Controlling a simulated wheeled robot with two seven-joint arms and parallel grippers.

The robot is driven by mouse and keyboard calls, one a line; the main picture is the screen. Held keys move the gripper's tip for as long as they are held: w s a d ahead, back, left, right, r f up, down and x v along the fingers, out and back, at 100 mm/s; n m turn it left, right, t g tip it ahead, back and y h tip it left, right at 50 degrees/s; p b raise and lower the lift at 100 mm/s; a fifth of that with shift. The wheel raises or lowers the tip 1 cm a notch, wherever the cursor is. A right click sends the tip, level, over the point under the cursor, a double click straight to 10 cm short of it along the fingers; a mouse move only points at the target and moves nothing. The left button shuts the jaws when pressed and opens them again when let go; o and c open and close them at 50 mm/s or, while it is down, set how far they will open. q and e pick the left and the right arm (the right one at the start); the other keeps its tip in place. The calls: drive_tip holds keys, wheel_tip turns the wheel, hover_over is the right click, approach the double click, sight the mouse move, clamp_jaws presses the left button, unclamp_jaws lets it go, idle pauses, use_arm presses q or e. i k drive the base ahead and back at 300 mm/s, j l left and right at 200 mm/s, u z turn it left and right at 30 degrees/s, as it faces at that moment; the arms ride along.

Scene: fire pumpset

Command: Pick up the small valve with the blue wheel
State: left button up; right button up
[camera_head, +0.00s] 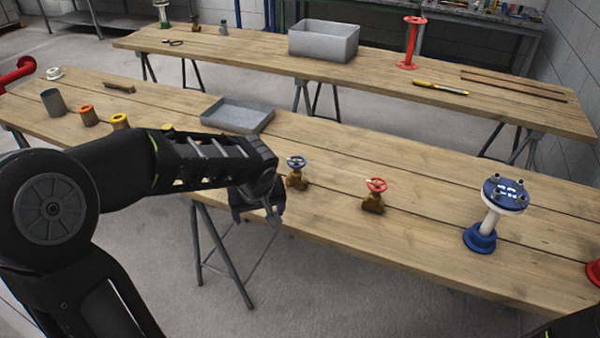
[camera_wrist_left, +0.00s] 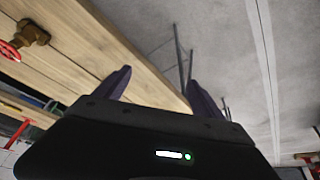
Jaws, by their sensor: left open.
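The small valve with the blue wheel (camera_head: 297,172) stands upright on the near wooden table, its brass body below the wheel. My left gripper (camera_head: 258,212) is just left of it and nearer to me, at the table's front edge, apart from the valve. In the left wrist view the gripper (camera_wrist_left: 160,82) is open and empty, with floor and the table edge between and beyond its fingers. The blue-wheel valve does not show there. My right gripper is out of view.
A similar valve with a red wheel (camera_head: 374,196) stands to the right and also shows in the wrist view (camera_wrist_left: 22,42). A blue flanged pipe piece (camera_head: 489,215) stands further right. A shallow grey tray (camera_head: 237,115) lies behind. A grey bin (camera_head: 323,41) is on the far table.

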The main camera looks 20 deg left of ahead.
sight(294, 179)
drive_tip(key=i, duration=0.85)
